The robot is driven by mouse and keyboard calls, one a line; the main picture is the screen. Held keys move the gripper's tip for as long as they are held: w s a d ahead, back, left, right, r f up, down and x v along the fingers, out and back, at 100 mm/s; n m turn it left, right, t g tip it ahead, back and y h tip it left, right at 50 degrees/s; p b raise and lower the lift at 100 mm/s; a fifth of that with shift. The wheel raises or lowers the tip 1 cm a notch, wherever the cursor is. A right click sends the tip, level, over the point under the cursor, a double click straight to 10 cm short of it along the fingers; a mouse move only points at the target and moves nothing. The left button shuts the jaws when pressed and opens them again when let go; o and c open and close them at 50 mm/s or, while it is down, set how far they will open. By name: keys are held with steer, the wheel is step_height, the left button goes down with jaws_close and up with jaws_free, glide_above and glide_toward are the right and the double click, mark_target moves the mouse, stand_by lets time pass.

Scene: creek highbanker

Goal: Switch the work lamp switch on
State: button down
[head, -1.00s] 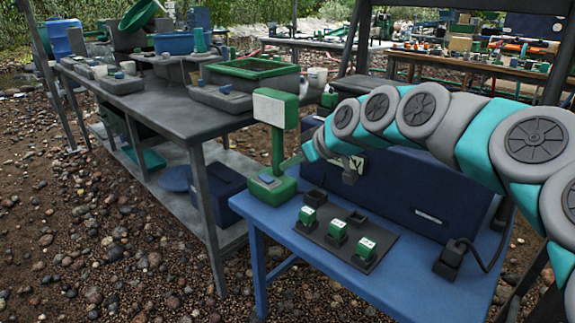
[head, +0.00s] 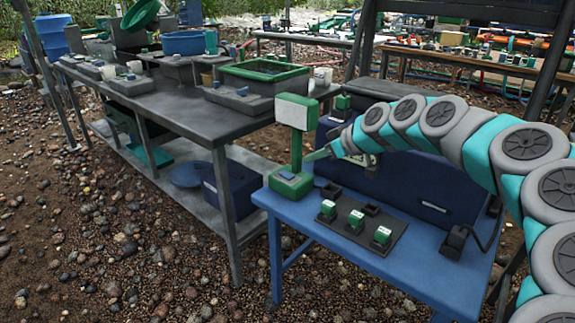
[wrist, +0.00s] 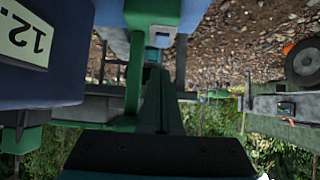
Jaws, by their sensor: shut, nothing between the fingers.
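A green stand with a white panel (head: 297,111) on a post, which I take for the work lamp, stands on the blue table's left end. Its green base (head: 291,187) bears a small blue-grey piece (head: 287,175) that looks like the switch; its on or off position is too small to tell. My gripper (head: 308,158) is shut and empty, its green fingers pointing down-left beside the post, just above and right of the base. I cannot tell whether it touches. In the wrist view the shut fingers (wrist: 152,95) run up the middle and partly hide what lies beyond.
A dark blue box (head: 415,190) stands behind my arm; its numbered display (wrist: 25,35) shows upside down in the wrist view. A black plate (head: 352,236) with several green-and-white blocks lies in front. A grey bench (head: 185,115) stands left.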

mark_target(288, 174)
steer(key=x, duration=1)
steer(key=shift+p, duration=0.4)
steer(key=shift+f+g+h, duration=0.3)
steer(key=shift+d, duration=0.1)
steer(key=shift+s+d+f+b, duration=0.15)
steer(key=shift+s+d+b, duration=0.35)
steer(key=shift+b, duration=0.15)
steer(key=shift+s, duration=0.1)
